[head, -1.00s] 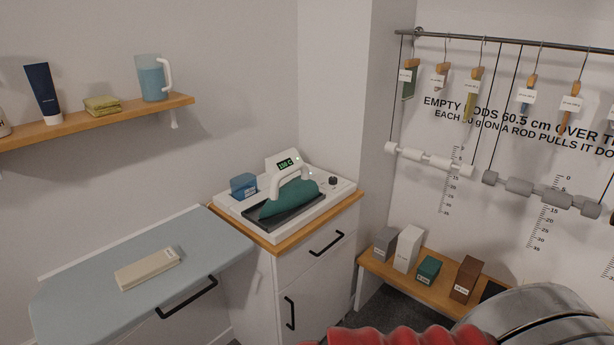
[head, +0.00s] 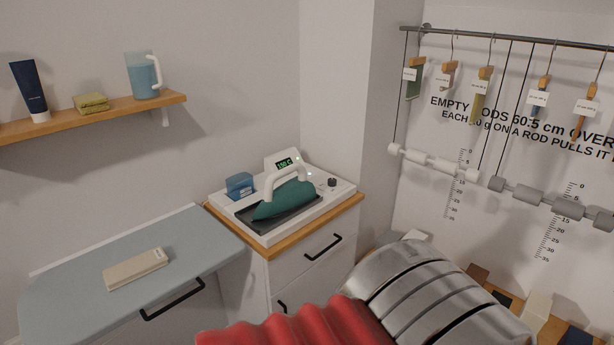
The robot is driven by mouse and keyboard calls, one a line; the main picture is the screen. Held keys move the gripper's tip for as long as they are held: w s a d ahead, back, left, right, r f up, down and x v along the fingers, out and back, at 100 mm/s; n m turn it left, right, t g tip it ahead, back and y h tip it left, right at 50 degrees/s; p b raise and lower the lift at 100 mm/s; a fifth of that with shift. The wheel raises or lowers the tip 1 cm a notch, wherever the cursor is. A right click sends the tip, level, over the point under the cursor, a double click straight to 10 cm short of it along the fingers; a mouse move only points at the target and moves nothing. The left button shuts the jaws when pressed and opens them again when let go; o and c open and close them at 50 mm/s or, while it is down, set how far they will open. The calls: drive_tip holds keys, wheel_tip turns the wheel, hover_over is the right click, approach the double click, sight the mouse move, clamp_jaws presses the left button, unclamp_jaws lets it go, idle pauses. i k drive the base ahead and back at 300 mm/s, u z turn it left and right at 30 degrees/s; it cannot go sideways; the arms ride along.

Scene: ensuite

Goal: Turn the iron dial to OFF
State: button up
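A green iron (head: 284,200) with a white handle rests on a dark plate on a white station (head: 330,201), on top of the wood-topped cabinet. A small lit green display (head: 286,163) stands behind the iron; its digits are too small to read surely. A small black dial (head: 332,182) sits on the station to the right of the iron. Its setting is too small to tell. My arm, red and silver, fills the bottom of the head view, in front of the cabinet. My gripper's fingers are not in view.
A blue-grey ironing board (head: 200,248) with a beige block (head: 136,269) lies at left. A shelf (head: 95,119) holds a jug (head: 142,76) and a tube. Hanging rods (head: 433,161) and a low bench are at right, the bench partly hidden by my arm. The wall corner stands close beside the station.

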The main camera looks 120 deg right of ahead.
sight(331, 182)
drive_tip(key=u, duration=0.4)
drive_tip(key=k, duration=2.6)
drive_tip(key=z, duration=1.65)
